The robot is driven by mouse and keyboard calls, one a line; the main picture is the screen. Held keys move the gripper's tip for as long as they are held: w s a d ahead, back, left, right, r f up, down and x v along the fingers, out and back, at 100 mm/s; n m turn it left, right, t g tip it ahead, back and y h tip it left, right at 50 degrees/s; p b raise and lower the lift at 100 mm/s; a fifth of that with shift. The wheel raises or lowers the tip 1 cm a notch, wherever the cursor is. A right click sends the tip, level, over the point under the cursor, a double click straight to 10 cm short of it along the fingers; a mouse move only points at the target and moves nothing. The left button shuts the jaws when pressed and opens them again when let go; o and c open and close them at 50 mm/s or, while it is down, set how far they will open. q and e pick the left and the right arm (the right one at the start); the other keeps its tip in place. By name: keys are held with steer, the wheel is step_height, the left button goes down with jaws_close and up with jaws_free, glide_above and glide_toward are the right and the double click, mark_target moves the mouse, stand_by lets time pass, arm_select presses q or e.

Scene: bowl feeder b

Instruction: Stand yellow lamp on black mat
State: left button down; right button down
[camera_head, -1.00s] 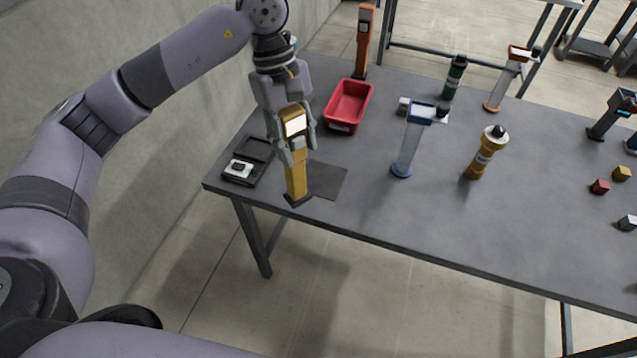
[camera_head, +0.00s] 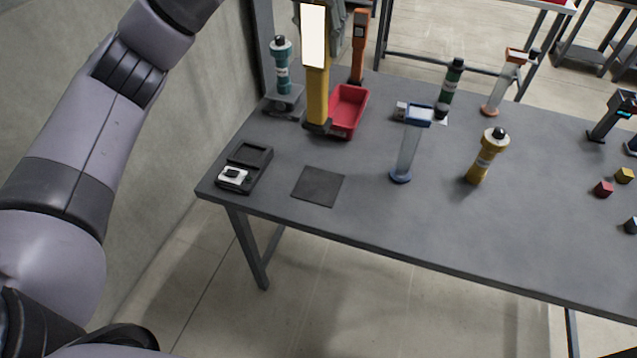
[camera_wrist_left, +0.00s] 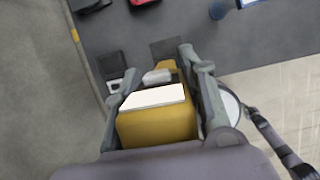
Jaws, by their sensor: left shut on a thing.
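The yellow lamp (camera_head: 317,95) with a bright white panel is at the top of the head view, upright and held in the air. Its dark base appears in front of the red bin. My left gripper is shut on the lamp; it is mostly cut off by the top edge there. In the left wrist view, the fingers of my left gripper (camera_wrist_left: 162,95) lie on both sides of the yellow lamp head (camera_wrist_left: 155,125). The black mat (camera_head: 318,186) lies flat and bare near the table's front left; it also shows in the left wrist view (camera_wrist_left: 166,48). My right gripper is out of view.
A black open case (camera_head: 246,168) stands left of the mat. A red bin (camera_head: 348,110), a teal flashlight-like item (camera_head: 282,68) and an orange lamp (camera_head: 358,45) are behind. A blue lamp (camera_head: 408,150) and a yellow canister (camera_head: 485,158) stand right of the mat.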

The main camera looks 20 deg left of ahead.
mark_target(320, 107)
arm_select(q)
steer(key=shift+w+f, duration=0.1)
steer(key=shift+f, duration=0.15)
step_height(320, 107, down, 15)
steer(key=shift+r+p, duration=0.1)
steer(key=shift+p, duration=0.95)
step_height(320, 107, down, 4)
steer(key=shift+p, duration=0.45)
steer(key=shift+f, duration=0.3)
steer(key=c, duration=1.4)
jaws_free()
steer(key=shift+c, duration=0.2)
steer(key=o, duration=0.4)
steer(key=shift+o, duration=0.2)
